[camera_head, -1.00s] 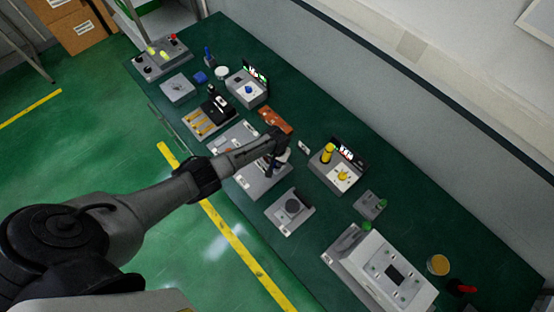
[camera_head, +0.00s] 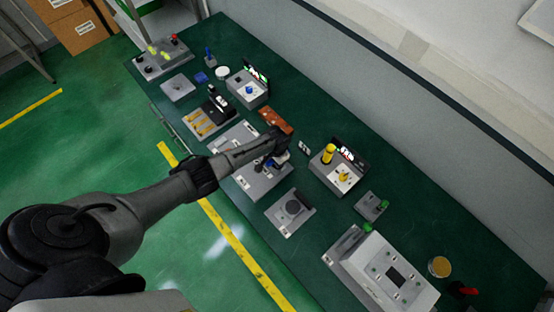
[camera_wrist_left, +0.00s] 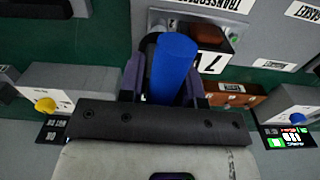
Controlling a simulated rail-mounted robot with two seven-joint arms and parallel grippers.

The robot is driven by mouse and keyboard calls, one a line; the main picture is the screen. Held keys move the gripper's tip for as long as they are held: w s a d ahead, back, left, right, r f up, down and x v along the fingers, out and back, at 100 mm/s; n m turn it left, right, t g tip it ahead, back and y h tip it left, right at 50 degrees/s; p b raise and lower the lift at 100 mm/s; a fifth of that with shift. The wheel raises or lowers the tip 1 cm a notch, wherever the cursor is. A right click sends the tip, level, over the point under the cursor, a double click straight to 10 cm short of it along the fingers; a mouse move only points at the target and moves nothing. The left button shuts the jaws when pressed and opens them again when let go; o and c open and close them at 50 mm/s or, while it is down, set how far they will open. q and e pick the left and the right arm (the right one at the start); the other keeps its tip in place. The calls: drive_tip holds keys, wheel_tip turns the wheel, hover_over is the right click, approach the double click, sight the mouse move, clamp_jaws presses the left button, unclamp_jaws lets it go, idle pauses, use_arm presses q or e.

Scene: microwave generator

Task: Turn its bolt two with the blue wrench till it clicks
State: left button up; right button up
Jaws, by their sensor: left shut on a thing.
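My left gripper (camera_head: 276,159) is low over a grey fixture (camera_head: 256,184) near the middle of the bench. In the left wrist view, the gripper (camera_wrist_left: 163,92) is shut on the blue wrench (camera_wrist_left: 174,66), whose thick blue cylindrical handle stands up between the jaws. The wrench's head and the bolt under it are hidden, so I cannot tell whether they meet. I cannot make out which bolt is bolt two. My right gripper is not in view.
A brown-orange block (camera_head: 276,121) lies just behind the gripper. A grey box with a yellow cylinder and yellow knob (camera_head: 343,177) stands to its right. Bare green bench (camera_head: 420,220) lies at the back right.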

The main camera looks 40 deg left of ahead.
use_arm(q)
drive_tip(key=shift+a+m, duration=0.1)
drive_tip(key=shift+m, duration=0.9)
drive_tip(key=shift+m+b, duration=0.4)
drive_tip(key=shift+m, duration=0.9)
drive_tip(key=shift+r+n+p, duration=0.1)
drive_tip(key=shift+n+p, duration=0.4)
drive_tip(key=shift+n, duration=0.4)
drive_tip(key=shift+n+p, duration=0.35)
drive_tip(key=shift+n, duration=1.05)
